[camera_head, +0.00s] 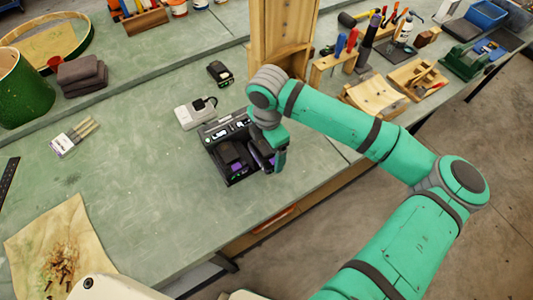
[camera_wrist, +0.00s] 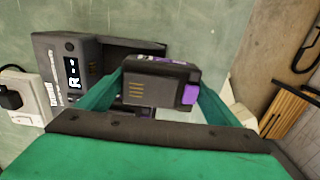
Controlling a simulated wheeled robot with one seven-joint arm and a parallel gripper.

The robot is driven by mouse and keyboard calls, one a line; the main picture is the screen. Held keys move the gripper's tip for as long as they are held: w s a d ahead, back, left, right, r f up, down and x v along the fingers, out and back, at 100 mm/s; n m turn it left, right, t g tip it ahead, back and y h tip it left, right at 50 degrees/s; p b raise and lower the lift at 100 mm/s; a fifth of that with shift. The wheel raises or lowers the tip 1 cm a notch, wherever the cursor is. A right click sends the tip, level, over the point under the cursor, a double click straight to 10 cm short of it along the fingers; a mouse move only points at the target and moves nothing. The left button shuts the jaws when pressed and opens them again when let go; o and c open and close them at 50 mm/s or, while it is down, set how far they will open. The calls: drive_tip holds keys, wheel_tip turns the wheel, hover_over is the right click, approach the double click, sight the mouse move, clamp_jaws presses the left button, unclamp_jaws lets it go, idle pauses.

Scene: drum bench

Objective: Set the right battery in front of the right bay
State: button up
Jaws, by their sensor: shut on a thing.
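The black charger (camera_head: 213,134) stands on the green bench with its two bays side by side. It also shows in the wrist view (camera_wrist: 52,52), with a display marked R. A dark battery with purple parts (camera_head: 233,160) sits at the left bay. My gripper (camera_head: 274,154) is at the charger's right side, shut on another dark battery (camera_wrist: 155,84) with a purple latch. The fingers press on both of its sides in the wrist view. In the head view my gripper and wrist hide much of this battery and the right bay. I cannot tell whether the battery touches the charger.
A white adapter (camera_head: 195,113) with a black plug lies left behind the charger. A dark battery-like block (camera_head: 219,72) lies farther back. A wooden stand (camera_head: 283,40) rises behind my wrist. The bench front edge is close at right; bare bench lies in front of the charger.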

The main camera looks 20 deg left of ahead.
sight(266, 146)
drive_tip(key=shift+w+a+f, duration=0.15)
drive_tip(key=shift+f, duration=0.8)
drive_tip(key=shift+w+a+f, duration=0.1)
drive_tip(key=shift+f, duration=0.85)
drive_tip(key=shift+f, duration=0.2)
drive_tip(key=o, duration=1.3)
drive_tip(key=shift+r, duration=0.1)
wheel_tip(266, 146, up, 12)
drive_tip(key=shift+r, duration=0.15)
